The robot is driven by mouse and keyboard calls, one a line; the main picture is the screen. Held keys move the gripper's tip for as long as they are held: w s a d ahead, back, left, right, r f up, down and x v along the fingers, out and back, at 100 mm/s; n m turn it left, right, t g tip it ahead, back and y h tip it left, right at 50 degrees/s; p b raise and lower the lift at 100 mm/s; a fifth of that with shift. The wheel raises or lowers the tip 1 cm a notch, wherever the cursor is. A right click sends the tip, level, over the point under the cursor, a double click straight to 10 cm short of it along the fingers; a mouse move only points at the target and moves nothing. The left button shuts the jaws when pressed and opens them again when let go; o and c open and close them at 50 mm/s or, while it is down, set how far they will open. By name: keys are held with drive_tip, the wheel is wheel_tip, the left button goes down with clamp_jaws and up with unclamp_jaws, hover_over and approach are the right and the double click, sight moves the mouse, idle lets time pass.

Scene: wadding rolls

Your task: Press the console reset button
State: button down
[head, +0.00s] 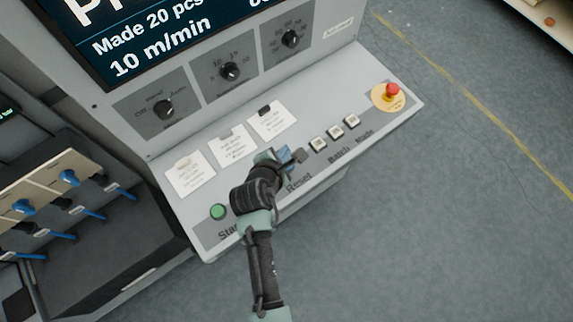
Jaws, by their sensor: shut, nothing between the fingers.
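The console (385,128) has a light grey sloping panel with a row of buttons along its front. The "Reset" label (299,183) shows on the front strip, just below my gripper. My gripper (298,157) is shut and empty, low over the panel above that label. The reset button itself is not clearly visible; my gripper and wrist cover that part of the row. A blue patch (285,153) shows beside the fingers, and I cannot tell whether it is the button or part of the gripper. Contact with the panel cannot be told.
A green start button (218,211) is left of my wrist. Square white buttons (335,132) and a red emergency stop (392,91) are to the right. Paper notes (233,146), black knobs (229,71) and a screen (150,35) lie behind. Open floor (450,220) is at right.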

wheel_tip(320, 180, down, 5)
drive_tip(key=b, duration=0.3)
drive_tip(key=shift+f+b, duration=0.35)
drive_tip(key=shift+b, duration=0.1)
idle(1.5)
drive_tip(key=shift+f, duration=0.4)
drive_tip(key=shift+f+b, duration=0.35)
drive_tip(key=shift+f, duration=0.1)
idle(0.7)
drive_tip(key=shift+r, duration=0.1)
drive_tip(key=shift+r+p, duration=0.75)
drive_tip(key=shift+p, duration=0.3)
